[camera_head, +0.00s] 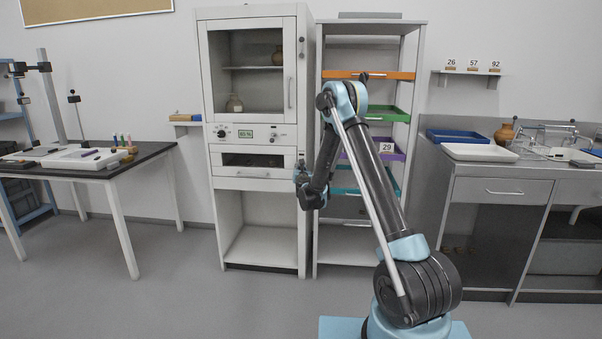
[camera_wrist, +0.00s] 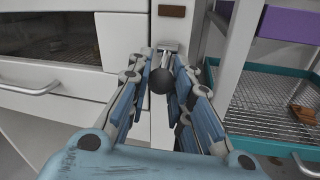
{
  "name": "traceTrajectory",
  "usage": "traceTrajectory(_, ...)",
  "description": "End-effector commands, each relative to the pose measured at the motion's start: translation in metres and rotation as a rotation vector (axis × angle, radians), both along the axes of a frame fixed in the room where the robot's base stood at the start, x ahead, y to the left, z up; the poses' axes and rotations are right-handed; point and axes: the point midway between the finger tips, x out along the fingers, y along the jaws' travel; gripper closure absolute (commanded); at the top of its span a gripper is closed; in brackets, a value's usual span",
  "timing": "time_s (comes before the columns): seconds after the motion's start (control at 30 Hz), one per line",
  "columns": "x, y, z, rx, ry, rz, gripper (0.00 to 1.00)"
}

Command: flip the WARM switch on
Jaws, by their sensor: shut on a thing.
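A small lever with a round black knob (camera_wrist: 160,80) and a metal mount (camera_wrist: 167,47) sits on the pale right-hand post of the white cabinet, in the wrist view. I take it to be the WARM switch; no lettering on it can be read. A brown plate (camera_wrist: 172,11) is above it. My gripper (camera_wrist: 167,92) has its blue-padded fingers on both sides of the knob and is shut on it. In the head view my gripper (camera_head: 301,172) is at the cabinet's right edge, where my arm hides the lever.
The white cabinet (camera_head: 204,110) has a glass door, a display (camera_head: 245,134), a dial (camera_head: 222,133) and a drawer handle (camera_wrist: 38,88). Close on the right stands a rack with coloured trays, including a teal tray (camera_wrist: 262,70). A table and a counter stand farther out, with open floor between.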

Motion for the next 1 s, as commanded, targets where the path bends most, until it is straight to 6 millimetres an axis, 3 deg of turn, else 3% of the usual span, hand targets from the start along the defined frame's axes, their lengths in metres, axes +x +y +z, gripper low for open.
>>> traceTrajectory(1.0,-0.005,-0.002,0.011,0.009,0.239,-0.002,1.0)
